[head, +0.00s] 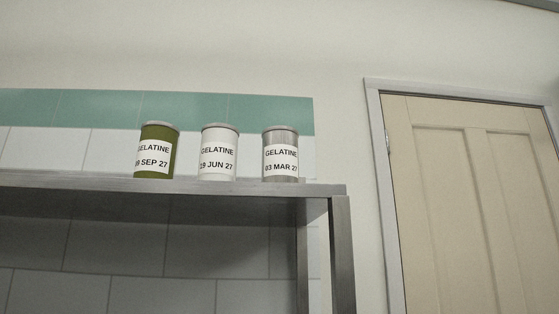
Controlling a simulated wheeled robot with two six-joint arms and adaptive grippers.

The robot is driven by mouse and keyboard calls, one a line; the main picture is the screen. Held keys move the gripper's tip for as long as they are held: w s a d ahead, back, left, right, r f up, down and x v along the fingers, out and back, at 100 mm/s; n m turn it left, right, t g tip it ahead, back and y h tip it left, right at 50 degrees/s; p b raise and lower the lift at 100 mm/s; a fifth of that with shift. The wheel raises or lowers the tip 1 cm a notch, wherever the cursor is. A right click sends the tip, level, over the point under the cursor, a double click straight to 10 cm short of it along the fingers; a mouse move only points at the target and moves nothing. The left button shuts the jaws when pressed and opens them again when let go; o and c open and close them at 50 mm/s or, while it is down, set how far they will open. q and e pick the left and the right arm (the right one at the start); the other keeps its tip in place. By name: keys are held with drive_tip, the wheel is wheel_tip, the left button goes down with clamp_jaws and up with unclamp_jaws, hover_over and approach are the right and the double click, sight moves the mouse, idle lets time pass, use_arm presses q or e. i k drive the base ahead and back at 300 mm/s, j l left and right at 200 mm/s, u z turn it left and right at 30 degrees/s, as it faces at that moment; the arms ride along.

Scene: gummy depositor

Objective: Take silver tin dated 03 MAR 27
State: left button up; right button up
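The silver tin (281,171) labelled GELATINE, 03 MAR 27, stands upright on a metal shelf (200,188) in the head view. It is the rightmost of three tins, near the shelf's right end. The white tin (218,133) in the middle reads GELATINE with a date ending 9 JUN 27, its left edge curving out of sight. The green tin (157,175) at the left reads GELATINE with a date ending 9 SEP 27. The tins stand apart from each other. Neither of my grippers shows in the head view.
A tiled wall (110,146) with a green band is behind the shelf. A metal post (343,255) supports the shelf's right end. A closed beige door (470,210) is to the right. The space above the tins is clear.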

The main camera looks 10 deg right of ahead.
sight(280, 155)
drive_tip(key=k+l+u, duration=0.25)
drive_tip(key=l, duration=0.35)
drive_tip(key=k+l+u, duration=0.25)
drive_tip(key=k+l, duration=0.2)
